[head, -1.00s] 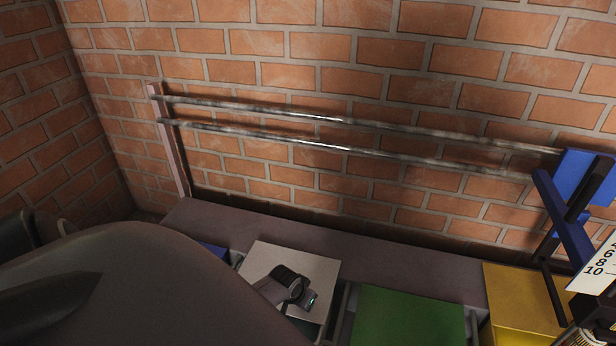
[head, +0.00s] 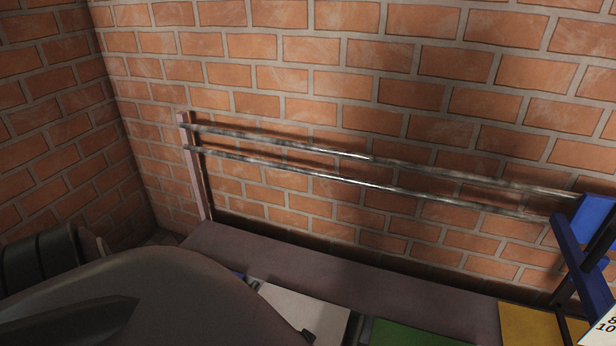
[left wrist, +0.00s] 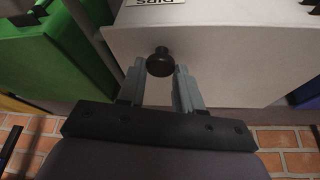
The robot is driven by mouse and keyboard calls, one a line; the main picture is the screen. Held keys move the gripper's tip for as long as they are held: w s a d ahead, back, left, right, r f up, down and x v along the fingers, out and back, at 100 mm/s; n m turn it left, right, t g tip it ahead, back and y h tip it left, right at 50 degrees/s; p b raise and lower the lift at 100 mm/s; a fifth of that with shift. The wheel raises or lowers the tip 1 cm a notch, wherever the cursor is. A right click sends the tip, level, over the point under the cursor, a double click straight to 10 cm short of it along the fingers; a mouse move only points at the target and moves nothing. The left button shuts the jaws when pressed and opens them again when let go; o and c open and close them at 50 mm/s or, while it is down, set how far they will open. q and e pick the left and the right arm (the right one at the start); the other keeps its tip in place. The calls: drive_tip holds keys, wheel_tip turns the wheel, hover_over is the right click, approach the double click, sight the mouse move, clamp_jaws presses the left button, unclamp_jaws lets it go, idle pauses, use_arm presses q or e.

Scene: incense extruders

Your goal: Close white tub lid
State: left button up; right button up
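The white tub's pale top (head: 303,312) shows at the bottom of the head view, cut off by the frame edge. In the left wrist view the white tub (left wrist: 235,55) fills the upper right, with a dark round knob (left wrist: 160,62) and an upside-down label (left wrist: 155,2) above it. My left gripper (left wrist: 159,78) is open. Its two grey fingers lie on either side of the knob, close to it; I cannot tell whether they touch it. Only a dark bit of this gripper shows in the head view. How far the lid is open is unclear. My right gripper is not in view.
A green tub (head: 420,336) and a yellow tub (head: 530,328) stand to the right of the white one in the head view. A grey-brown ledge (head: 330,281) runs behind them. Two metal rails (head: 370,172) run along the brick wall, with a blue bracket (head: 590,219) at right.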

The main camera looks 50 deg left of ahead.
use_arm(q)
drive_tip(key=o, duration=0.4)
drive_tip(key=shift+s+d+f, duration=0.1)
drive_tip(key=shift+s+d, duration=0.1)
drive_tip(key=shift+s, duration=0.15)
drive_tip(key=shift+w, duration=0.1)
drive_tip(key=p+v, duration=0.4)
drive_tip(key=v, duration=0.3)
